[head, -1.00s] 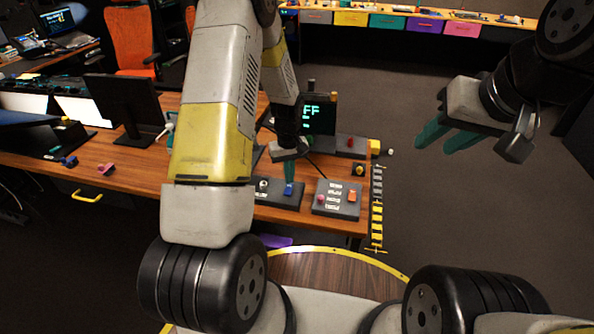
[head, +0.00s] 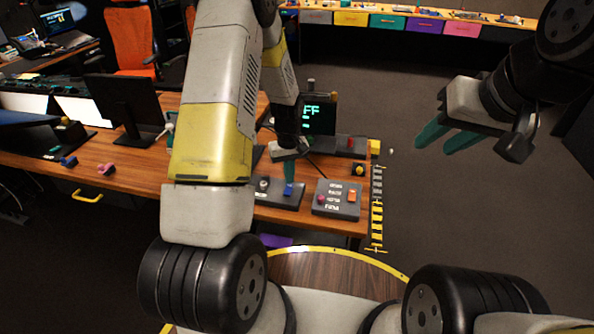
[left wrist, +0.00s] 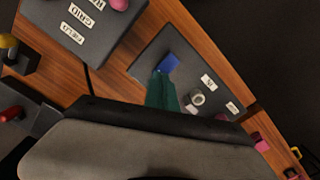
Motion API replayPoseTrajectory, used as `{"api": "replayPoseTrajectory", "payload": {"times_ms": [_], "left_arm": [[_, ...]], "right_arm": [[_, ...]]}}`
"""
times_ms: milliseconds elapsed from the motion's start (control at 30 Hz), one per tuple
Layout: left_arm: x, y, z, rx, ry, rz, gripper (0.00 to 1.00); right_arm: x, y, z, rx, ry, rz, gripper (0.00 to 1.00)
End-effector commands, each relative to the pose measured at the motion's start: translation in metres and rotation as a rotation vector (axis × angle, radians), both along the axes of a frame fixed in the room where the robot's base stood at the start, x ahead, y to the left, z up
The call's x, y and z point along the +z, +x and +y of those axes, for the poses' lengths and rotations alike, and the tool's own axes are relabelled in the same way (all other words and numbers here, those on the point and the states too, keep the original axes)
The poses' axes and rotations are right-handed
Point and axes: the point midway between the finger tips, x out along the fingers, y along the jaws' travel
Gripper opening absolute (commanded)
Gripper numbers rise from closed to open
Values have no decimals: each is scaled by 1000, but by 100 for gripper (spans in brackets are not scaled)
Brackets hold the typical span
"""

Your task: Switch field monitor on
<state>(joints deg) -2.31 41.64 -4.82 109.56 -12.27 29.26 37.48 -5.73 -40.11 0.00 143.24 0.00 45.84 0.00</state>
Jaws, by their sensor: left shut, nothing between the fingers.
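A dark monitor (head: 319,116) stands at the back of the desk, partly hidden behind my left arm; green letters ending in "FF" show on it. A dark panel (head: 264,196) with a blue switch (head: 299,189) and a grey knob lies in front; both also show in the left wrist view, the switch (left wrist: 170,62) and the knob (left wrist: 195,98). My left gripper (head: 289,181) is shut and empty, its green tips pointing down right at the blue switch; I cannot tell whether they touch. My right gripper (head: 434,147) is open and empty, over the floor right of the desk.
A labelled grey box (head: 336,207) with pink and orange controls lies to the right; labels like "GRID" show in the left wrist view (left wrist: 88,33). A red control (head: 350,143) and a yellow button (head: 360,170) are behind it. Another monitor (head: 124,105) stands left.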

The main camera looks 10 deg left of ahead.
Motion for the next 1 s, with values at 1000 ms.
{"api": "replayPoseTrajectory", "payload": {"times_ms": [1000], "left_arm": [[-16, 0, 0, 0, 0, 1, 0]], "right_arm": [[0, 0, 0, 0, 0, 0, 36]]}}
